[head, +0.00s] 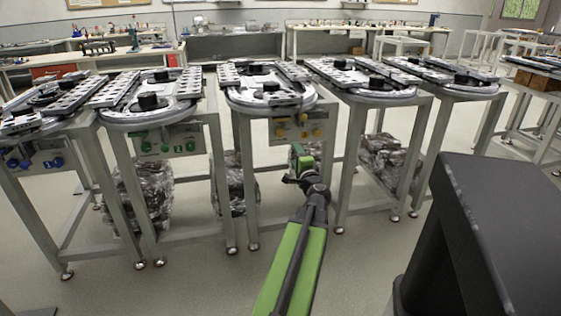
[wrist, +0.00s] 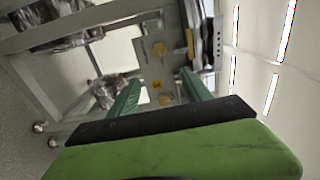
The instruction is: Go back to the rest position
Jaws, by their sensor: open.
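My gripper (head: 301,160) is at the end of my green and black arm, in front of the middle track station in the head view. In the wrist view my gripper (wrist: 157,88) shows two green fingers spread apart, with nothing between them. Behind the fingers is a grey panel with yellow knobs (wrist: 160,50), which also shows in the head view as a panel with yellow knobs (head: 298,130). The gripper looks apart from the panel.
Several ring track stations on metal frames stand in a row, among them the middle one (head: 270,92) and the one left of it (head: 150,98). Wrapped bundles (head: 385,160) lie beneath. Grey floor (head: 190,280) in front is clear. Workbenches (head: 235,70) line the back.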

